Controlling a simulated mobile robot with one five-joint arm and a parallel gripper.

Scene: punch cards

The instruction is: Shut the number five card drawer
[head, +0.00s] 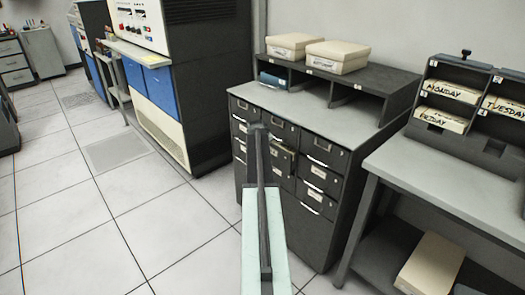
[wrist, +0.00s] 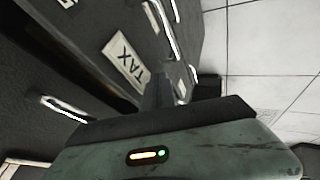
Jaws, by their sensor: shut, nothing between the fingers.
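The dark card cabinet (head: 322,222) stands in the middle of the head view, with several columns of labelled drawers and pale handles. A middle-column drawer (head: 282,160) seems to stand out a little, but its number is unreadable. My gripper (head: 258,130) reaches up in front of the cabinet and hides part of the left and middle columns. In the wrist view my gripper (wrist: 158,92) is shut and empty, close to a drawer front with a TAX label (wrist: 126,60). I cannot tell whether it touches. A second label at the top left is cut off.
Two cream boxes (head: 338,57) sit on the dark shelf unit atop the cabinet. A grey table (head: 425,180) with day-labelled boxes stands close on the right. A blue and cream machine (head: 165,95) stands at the back left. The tiled floor (head: 120,225) on the left is clear.

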